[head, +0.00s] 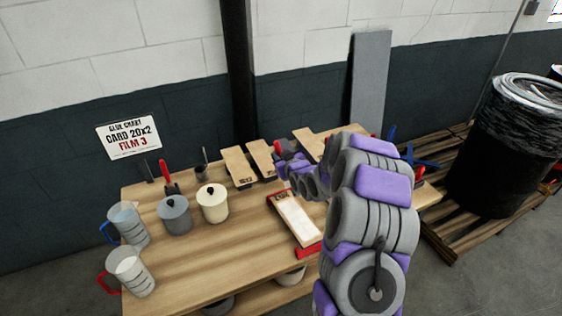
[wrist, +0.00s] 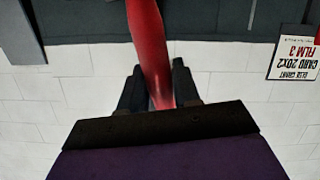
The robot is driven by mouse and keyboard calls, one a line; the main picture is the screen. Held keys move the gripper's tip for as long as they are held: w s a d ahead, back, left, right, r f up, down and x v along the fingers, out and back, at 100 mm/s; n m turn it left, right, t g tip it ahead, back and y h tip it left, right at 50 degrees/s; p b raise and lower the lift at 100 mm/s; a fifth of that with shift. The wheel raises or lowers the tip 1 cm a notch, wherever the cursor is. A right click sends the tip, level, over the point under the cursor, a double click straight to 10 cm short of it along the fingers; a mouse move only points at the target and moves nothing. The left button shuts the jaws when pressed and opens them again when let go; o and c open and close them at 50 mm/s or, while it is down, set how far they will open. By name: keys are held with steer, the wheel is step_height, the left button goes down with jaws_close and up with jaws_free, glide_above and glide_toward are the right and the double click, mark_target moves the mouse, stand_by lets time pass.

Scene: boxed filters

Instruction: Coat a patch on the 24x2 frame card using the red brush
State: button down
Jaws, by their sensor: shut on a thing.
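My gripper (head: 285,150) is raised above the back of the wooden table. In the wrist view my gripper (wrist: 158,92) is shut on a red handle (wrist: 149,45), which looks like the red brush; its bristle end is out of view. In the head view a bit of red shows at the gripper. Several tan cards on dark bases stand along the back: a left one (head: 237,166), a middle one (head: 261,157) and a right one (head: 308,141) partly behind my arm. The small label on the left card is hard to read, so I cannot tell which is 24x2.
A grey pot (head: 174,216), a cream pot (head: 213,205), two jugs (head: 128,226) and another red-handled tool (head: 165,172) stand left. A wall sign (head: 128,137) reads "Glue chart, card 20x2, film 3".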

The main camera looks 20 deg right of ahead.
steer(key=shift+r, duration=0.8)
steer(key=shift+a+r, duration=0.15)
steer(key=shift+r, duration=0.05)
steer(key=shift+a, duration=0.4)
steer(key=shift+d, duration=0.45)
steer(key=shift+f, duration=0.15)
steer(key=shift+a+f, duration=0.3)
steer(key=shift+f, duration=0.1)
steer(key=shift+d+r, duration=0.1)
